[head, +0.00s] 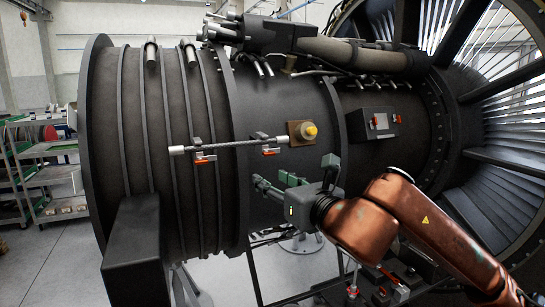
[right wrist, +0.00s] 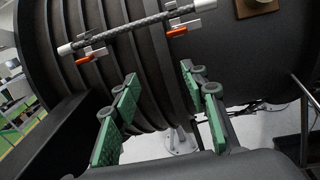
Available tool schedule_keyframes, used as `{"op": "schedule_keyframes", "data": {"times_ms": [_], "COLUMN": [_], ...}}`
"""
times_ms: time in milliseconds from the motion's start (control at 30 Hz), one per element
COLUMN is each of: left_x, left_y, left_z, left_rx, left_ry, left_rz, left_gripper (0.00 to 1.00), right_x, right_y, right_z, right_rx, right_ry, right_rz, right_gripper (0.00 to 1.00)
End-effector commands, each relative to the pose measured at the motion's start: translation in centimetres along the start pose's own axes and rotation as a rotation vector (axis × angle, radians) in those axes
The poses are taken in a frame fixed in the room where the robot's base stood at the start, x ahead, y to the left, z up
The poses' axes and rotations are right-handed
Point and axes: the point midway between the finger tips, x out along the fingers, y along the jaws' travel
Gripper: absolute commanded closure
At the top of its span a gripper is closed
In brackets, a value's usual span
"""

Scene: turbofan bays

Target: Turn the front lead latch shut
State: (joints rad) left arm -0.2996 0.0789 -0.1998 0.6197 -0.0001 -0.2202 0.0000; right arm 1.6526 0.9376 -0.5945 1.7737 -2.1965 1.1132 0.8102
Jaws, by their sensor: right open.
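A braided grey lead (head: 235,144) with pale ends runs along the dark engine casing, just left of a yellow round connector (head: 308,131) on a brown plate. Two small orange-handled latches sit under the lead, a left one (head: 204,159) and a right one (head: 270,152). Both handles lie roughly along the lead; I cannot tell which is the front one. They also show in the right wrist view, left (right wrist: 84,60) and right (right wrist: 177,32). My right gripper (head: 274,187) is open and empty, below the right latch and apart from it. My left gripper is not in view.
A dark block (head: 135,250) stands before the casing at lower left. A box with orange parts (head: 376,123) is on the casing to the right, near the bladed fan (head: 490,150). A green-framed shelf (head: 45,165) stands at far left.

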Motion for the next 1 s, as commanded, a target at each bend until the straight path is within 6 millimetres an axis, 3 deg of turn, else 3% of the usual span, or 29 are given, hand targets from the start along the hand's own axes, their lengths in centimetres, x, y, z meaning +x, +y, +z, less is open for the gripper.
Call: {"op": "schedule_keyframes", "data": {"times_ms": [33,100,200,700,1000], "left_x": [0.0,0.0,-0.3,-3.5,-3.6], "left_y": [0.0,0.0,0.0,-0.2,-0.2], "left_z": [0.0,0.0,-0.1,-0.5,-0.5], "left_rx": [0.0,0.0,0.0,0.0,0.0], "left_ry": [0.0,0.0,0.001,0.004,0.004], "left_rz": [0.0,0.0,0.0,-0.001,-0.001], "left_gripper": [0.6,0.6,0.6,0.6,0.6], "right_x": [-0.5,-0.8,-0.7,5.9,6.6], "right_y": [-0.9,-1.9,-2.5,-3.2,-3.3], "right_z": [1.5,2.6,3.4,3.8,3.6], "right_rx": [-0.013,-0.022,-0.027,-0.026,-0.027], "right_ry": [-0.019,-0.033,-0.041,-0.04,-0.042], "right_rz": [-0.045,-0.087,-0.115,-0.114,-0.113], "right_gripper": [0.59,0.59,0.59,0.59,0.59]}}
